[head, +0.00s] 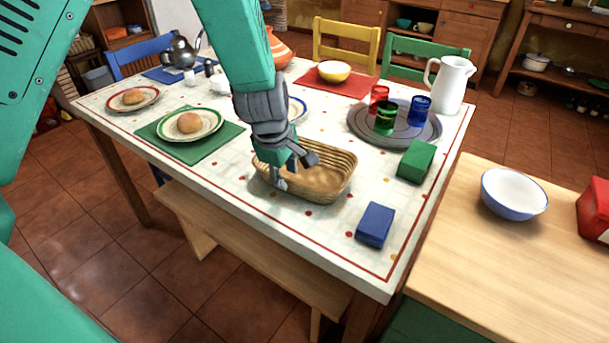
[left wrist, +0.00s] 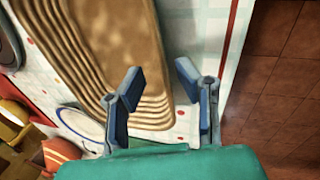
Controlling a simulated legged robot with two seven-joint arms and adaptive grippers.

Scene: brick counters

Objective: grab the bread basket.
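The bread basket (head: 335,188) is an oval wicker tray with a ribbed rim, empty, on the white dotted tablecloth near the table's front edge. My left gripper (head: 292,170) is at the basket's left end in the head view, fingers pointing down and apart. In the left wrist view the basket (left wrist: 115,40) fills the upper left. There my left gripper (left wrist: 158,78) is open, one finger over the basket's inside and the other by its outer edge, with the rim between them. I cannot tell whether a finger touches it. My right gripper is not in view.
A blue block (head: 375,225) and a green block (head: 416,160) lie right of the basket. A grey round tray (head: 360,128) holds coloured glasses behind it. A plate with a bun (head: 189,123) stands left. A wooden bench (head: 240,240) stands in front; a wooden counter (head: 490,275) is at right.

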